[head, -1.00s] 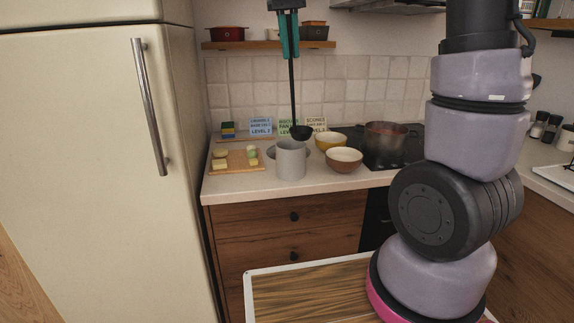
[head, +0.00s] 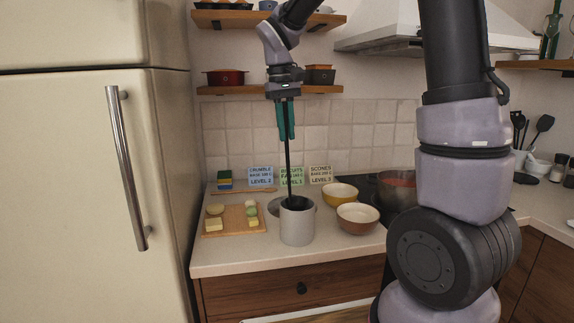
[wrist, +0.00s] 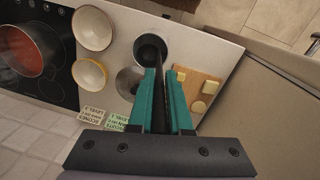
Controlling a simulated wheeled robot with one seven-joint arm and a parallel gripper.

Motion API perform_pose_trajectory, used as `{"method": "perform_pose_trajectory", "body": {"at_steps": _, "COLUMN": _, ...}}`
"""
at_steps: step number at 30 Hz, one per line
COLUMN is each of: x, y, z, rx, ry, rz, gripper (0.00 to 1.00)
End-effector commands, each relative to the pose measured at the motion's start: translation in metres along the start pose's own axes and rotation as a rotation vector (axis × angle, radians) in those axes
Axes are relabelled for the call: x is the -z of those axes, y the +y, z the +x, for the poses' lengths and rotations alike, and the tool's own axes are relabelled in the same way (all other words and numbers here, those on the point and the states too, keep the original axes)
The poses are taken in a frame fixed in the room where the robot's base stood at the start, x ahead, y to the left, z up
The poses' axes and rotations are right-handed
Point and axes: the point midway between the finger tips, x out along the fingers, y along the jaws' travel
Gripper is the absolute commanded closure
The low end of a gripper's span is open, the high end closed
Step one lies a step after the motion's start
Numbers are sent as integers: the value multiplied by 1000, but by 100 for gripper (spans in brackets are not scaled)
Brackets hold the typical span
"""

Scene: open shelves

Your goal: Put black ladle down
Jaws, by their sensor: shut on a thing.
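My gripper (head: 286,134) points down above the counter, its teal fingers shut on the handle of the black ladle (head: 289,168). The ladle hangs almost upright. Its lower end goes into the mouth of a grey cylindrical container (head: 297,229), and its bowl is mostly hidden inside. In the wrist view my gripper (wrist: 163,75) is over the counter with the grey container (wrist: 150,40) beyond the fingertips. I cannot tell whether the ladle touches the container's bottom.
A yellow bowl (head: 341,193) and a brown bowl (head: 358,217) stand right of the container. A cutting board (head: 234,228) with food pieces lies left. Recipe cards (head: 291,176) stand behind. The fridge (head: 70,190) bounds the left.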

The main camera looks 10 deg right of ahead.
Motion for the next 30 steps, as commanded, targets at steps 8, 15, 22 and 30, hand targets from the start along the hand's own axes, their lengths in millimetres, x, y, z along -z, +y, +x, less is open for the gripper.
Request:
{"method": "perform_pose_trajectory", "body": {"at_steps": 8, "x": 1, "y": -4, "z": 41, "rx": 0, "ry": 0, "rz": -1, "gripper": 100}}
{"method": "perform_pose_trajectory", "body": {"at_steps": 15, "x": 1, "y": -7, "z": 72, "rx": 0, "ry": -2, "rz": -1, "gripper": 100}}
{"method": "perform_pose_trajectory", "body": {"at_steps": 22, "x": 2, "y": -8, "z": 80, "rx": 0, "ry": 1, "rz": -1, "gripper": 100}}
{"method": "perform_pose_trajectory", "body": {"at_steps": 30, "x": 2, "y": -8, "z": 83, "rx": 0, "ry": 0, "rz": -1, "gripper": 76}}
